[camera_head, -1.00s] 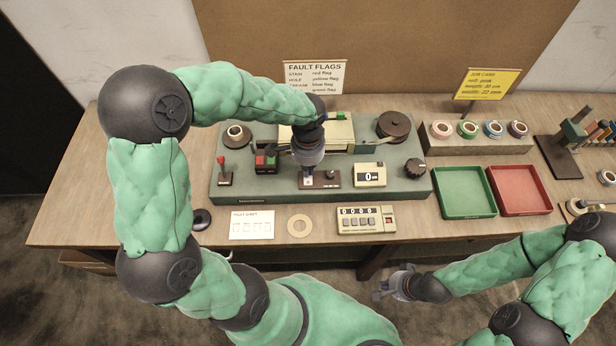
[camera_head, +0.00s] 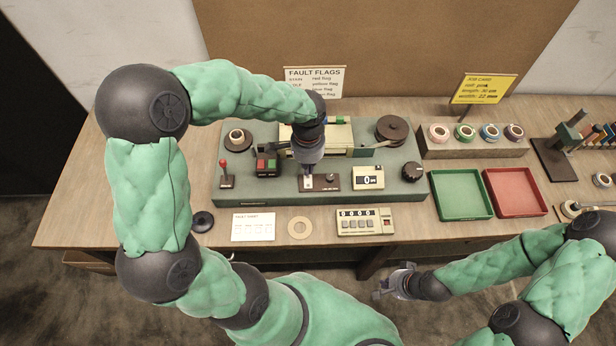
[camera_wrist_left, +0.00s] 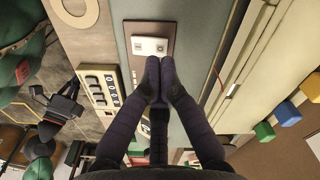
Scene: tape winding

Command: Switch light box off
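The light box (camera_head: 340,137) is a cream panel at the back of the green machine, partly hidden by my left arm. In front of it is a brown plate (camera_head: 331,184) with a white switch, partly covered by my left gripper (camera_head: 306,170). In the left wrist view the white switch (camera_wrist_left: 149,46) sits on the brown plate (camera_wrist_left: 138,75). My left fingertips (camera_wrist_left: 159,66) are together and empty at the switch's edge; I cannot tell whether they touch it. My right gripper (camera_head: 392,282) looks open and empty, low in front of the bench.
Red and green buttons (camera_head: 267,165) and a red-knobbed lever (camera_head: 224,170) stand left of the plate. A small display (camera_head: 368,177) and dark knob (camera_head: 411,171) stand right. A counter (camera_head: 365,222) and tan ring (camera_head: 299,228) lie in front. Green (camera_head: 436,184) and red (camera_head: 545,206) trays are further right.

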